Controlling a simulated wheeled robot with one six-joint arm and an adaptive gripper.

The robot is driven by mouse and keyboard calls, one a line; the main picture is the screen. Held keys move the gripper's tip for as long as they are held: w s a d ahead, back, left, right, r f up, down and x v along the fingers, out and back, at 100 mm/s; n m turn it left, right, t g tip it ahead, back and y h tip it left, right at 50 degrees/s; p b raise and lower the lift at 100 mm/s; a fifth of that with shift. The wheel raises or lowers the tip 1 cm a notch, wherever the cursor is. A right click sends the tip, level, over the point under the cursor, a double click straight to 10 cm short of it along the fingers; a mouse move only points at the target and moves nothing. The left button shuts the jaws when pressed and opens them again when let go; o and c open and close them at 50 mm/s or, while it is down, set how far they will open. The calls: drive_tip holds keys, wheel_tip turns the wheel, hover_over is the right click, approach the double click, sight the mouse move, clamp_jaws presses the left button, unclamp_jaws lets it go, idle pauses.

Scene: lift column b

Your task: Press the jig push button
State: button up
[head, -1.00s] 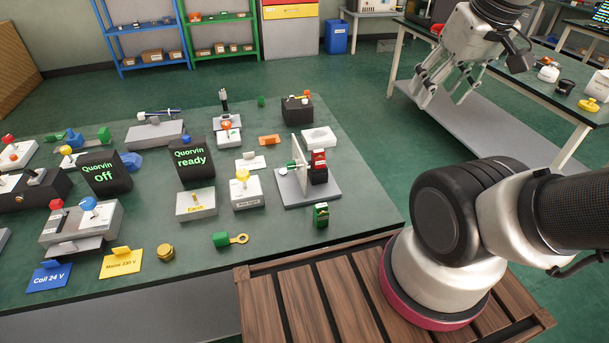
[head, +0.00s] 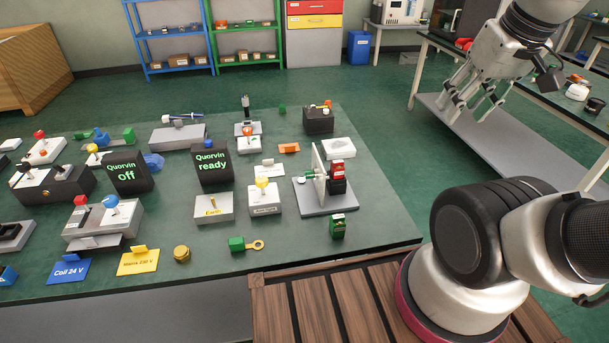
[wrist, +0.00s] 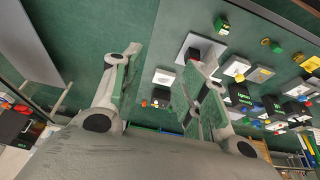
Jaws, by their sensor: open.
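A grey jig base (head: 312,209) with an upright pale plate (head: 318,168) stands near the right end of the green bench. A small round white knob (head: 301,180) is at the plate's left side, and a red and black block (head: 337,175) is behind its right side. No label shows which part is the push button. My gripper (head: 468,108) is open and empty, up and right of the jig, past the bench's right edge. Its spread fingers also show in the wrist view (wrist: 171,62), where the jig base (wrist: 204,46) is partly hidden behind the right finger.
A white box with a yellow knob (head: 262,184) and an "Earth" box (head: 214,208) stand left of the jig. A small green and black block (head: 337,228) lies in front of it. A "Quorvin ready" display (head: 212,165) stands further left.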

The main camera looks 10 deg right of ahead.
clamp_jaws()
idle(1.1)
